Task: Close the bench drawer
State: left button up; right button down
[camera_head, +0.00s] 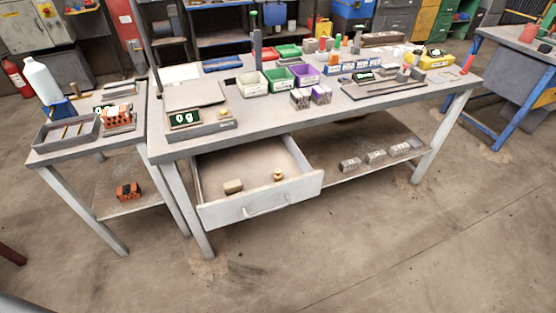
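The bench drawer (222,214) is pulled out from under the front left of the long workbench (300,122). Its grey front panel has a handle (265,205) in the middle, facing me. Inside the open drawer lie a small tan block (232,186) and a small brass-coloured piece (278,175), with bare floor around them. Neither of my grippers shows in the head view, and nothing touches the drawer.
A smaller side table (70,150) with a tray and a brick stands close at the left. The workbench top holds a scale (198,130), coloured bins and tools. Several grey blocks (375,157) lie on its lower shelf. The floor before the drawer is clear.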

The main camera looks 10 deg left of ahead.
aim_at(255, 162)
jog(key=k, duration=0.5)
jog(key=z, duration=1.15)
jog(key=i, duration=0.75)
jog(key=u, duration=1.75)
